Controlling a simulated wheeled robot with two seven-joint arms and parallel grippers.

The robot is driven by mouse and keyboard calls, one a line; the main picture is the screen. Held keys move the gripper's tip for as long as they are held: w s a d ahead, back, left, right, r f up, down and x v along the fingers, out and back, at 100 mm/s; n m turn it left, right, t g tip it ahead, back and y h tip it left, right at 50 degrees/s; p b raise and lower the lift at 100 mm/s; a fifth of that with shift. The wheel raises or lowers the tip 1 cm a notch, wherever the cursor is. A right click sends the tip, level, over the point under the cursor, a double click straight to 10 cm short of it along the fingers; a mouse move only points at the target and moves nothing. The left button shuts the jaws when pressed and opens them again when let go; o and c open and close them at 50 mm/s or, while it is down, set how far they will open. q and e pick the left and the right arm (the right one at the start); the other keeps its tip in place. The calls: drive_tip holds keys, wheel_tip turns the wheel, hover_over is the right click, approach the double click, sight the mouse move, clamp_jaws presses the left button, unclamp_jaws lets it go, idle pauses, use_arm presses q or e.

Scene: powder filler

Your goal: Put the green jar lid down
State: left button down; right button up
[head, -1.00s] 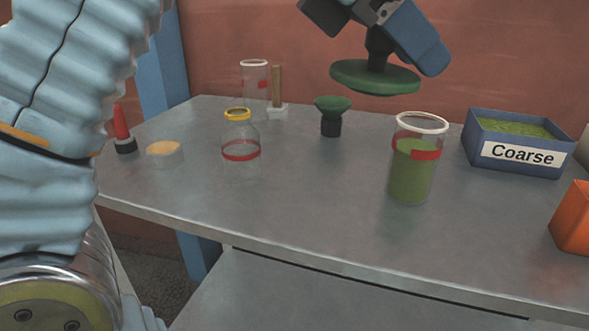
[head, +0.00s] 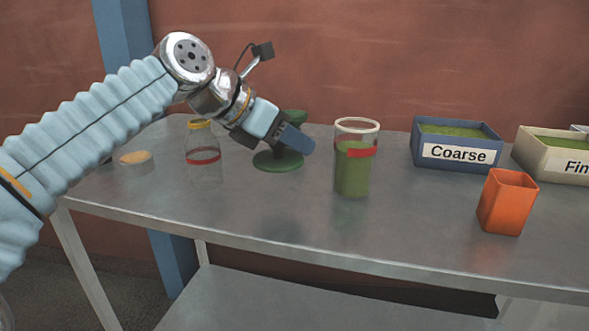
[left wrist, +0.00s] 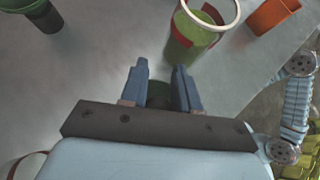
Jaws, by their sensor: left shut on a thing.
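The green jar lid (head: 266,163), a flat dark green disc with a knob, is at the table top between the two glass jars. My left gripper (head: 285,146) is shut on its knob from above. I cannot tell whether the disc touches the table or hangs just above it. In the left wrist view, the dark knob (left wrist: 159,95) sits between the two blue fingers, and the disc is mostly hidden. A jar of green powder (head: 352,175) with a white rim and red band stands open, right of the lid. My right gripper is not in view.
An empty yellow-rimmed jar (head: 203,158) stands left of the lid. An orange cup (head: 506,205), a blue "Coarse" box (head: 457,153) and a cream box (head: 556,165) are at the right. The table front is clear.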

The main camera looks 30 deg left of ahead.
use_arm(q)
drive_tip(key=shift+w+a+f, duration=0.15)
drive_tip(key=shift+w+f, duration=0.4)
drive_tip(key=shift+f, duration=0.15)
drive_tip(key=f, duration=0.1)
drive_tip(key=w+f, duration=0.1)
drive_tip(key=f+b, duration=0.1)
drive_tip(key=f, duration=0.1)
drive_tip(key=shift+w+a, duration=0.25)
drive_tip(key=shift+w, duration=0.05)
drive_tip(key=shift+f, duration=0.4)
drive_tip(key=shift+f, duration=0.2)
drive_tip(key=c, duration=0.8)
unclamp_jaws()
drive_tip(key=shift+r, duration=0.1)
